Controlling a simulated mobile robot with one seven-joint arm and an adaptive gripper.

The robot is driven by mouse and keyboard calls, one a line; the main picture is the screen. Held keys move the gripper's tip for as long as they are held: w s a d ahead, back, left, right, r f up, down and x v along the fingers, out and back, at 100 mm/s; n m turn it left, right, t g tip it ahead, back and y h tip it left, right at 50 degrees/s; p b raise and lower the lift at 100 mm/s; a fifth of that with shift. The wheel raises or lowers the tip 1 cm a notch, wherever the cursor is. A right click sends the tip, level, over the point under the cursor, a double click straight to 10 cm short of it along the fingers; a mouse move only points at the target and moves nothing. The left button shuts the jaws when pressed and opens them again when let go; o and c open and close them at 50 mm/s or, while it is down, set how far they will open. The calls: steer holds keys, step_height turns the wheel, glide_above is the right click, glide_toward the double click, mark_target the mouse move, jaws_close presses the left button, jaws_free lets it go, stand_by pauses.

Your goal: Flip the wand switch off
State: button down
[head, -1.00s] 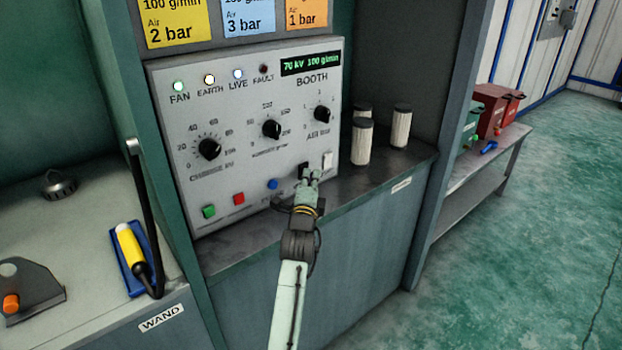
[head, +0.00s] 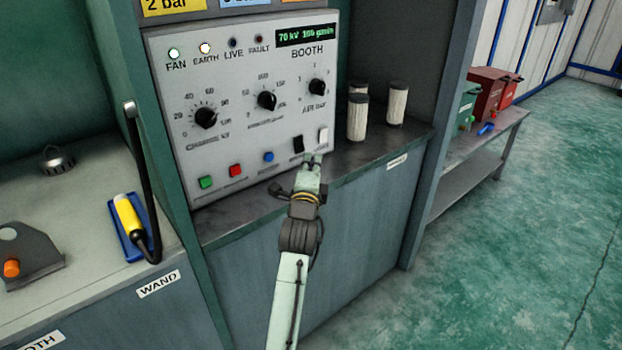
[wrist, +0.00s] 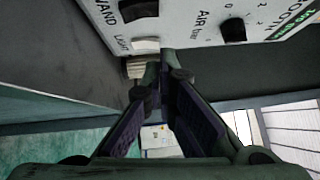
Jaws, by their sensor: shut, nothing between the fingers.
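The grey booth panel (head: 225,150) stands in front of me. Its black wand switch (head: 298,144) is a rocker at the lower right, just left of the white light switch (head: 323,135). My gripper (head: 313,158) is shut and empty, a little below and to the right of the black switch. In the wrist view the black switch (wrist: 138,10) is labelled WAND and the white switch (wrist: 146,44) LIGHT. The fingertips (wrist: 165,62) are together and appear apart from the black switch. The LIVE lamp (head: 233,43) is dark; FAN and EARTH are lit.
Three dials and green, red and blue buttons (head: 268,157) share the panel. White cylinders with dark tops (head: 357,117) stand on the ledge to the right. A yellow-handled wand (head: 130,215) lies in a blue holder on the left counter. Open floor lies right.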

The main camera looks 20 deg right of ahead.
steer(key=v, duration=0.2)
steer(key=r+b+v, duration=0.1)
steer(key=v, duration=0.2)
stand_by(0.4)
